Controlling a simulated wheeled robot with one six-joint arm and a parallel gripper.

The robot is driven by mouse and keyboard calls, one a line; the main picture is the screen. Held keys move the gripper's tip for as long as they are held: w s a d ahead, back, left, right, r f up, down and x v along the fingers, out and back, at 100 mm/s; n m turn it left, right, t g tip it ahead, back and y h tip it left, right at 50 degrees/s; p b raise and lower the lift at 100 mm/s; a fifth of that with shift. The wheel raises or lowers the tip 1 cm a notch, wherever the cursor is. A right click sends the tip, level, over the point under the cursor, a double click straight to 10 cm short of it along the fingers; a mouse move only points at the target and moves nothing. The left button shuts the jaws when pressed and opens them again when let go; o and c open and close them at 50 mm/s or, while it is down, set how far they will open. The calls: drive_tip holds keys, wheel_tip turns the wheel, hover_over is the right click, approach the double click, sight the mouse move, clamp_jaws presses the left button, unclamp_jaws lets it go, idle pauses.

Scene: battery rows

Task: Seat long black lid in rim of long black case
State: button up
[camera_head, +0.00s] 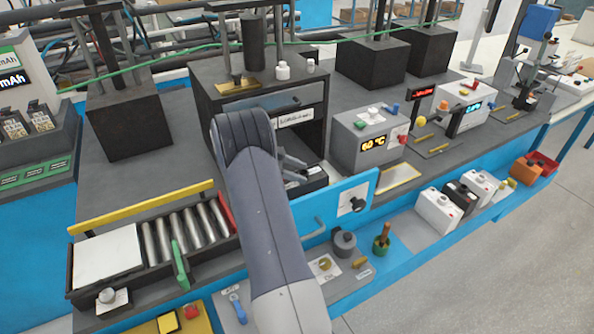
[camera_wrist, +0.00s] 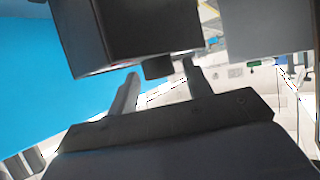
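My gripper (camera_head: 289,165) is partly hidden behind my arm in the head view, at the front of the open black cabinet. In the wrist view my gripper (camera_wrist: 160,75) has its two fingers apart, with a gap between the tips. A dark block (camera_wrist: 140,35) fills the top of that view, and a short dark knob (camera_wrist: 158,67) shows between the fingertips. The fingers do not clearly touch the knob. A dark tray-like piece (camera_head: 308,181) lies just below my gripper in the head view. I cannot tell which of these dark pieces is the long lid or the long case.
The black cabinet (camera_head: 318,103) has a label plate on its front. A blue panel (camera_head: 338,203) stands right of my arm. A roller conveyor (camera_head: 185,235) with a white plate lies to the left.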

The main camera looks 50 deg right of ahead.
drive_tip(key=shift+o, duration=0.4)
drive_tip(key=shift+w, duration=0.1)
drive_tip(key=shift+w+a+r, duration=0.15)
drive_tip(key=shift+w+a, duration=0.1)
drive_tip(key=b+v, duration=0.2)
drive_tip(key=v, duration=0.9)
drive_tip(key=shift+r, duration=0.1)
drive_tip(key=p+x, duration=0.2)
drive_tip(key=x, duration=1)
wheel_tip(320, 180, up, 5)
drive_tip(key=shift+f+b, duration=0.1)
drive_tip(key=shift+b, duration=0.35)
drive_tip(key=shift+r, duration=0.5)
drive_tip(key=shift+f, duration=0.1)
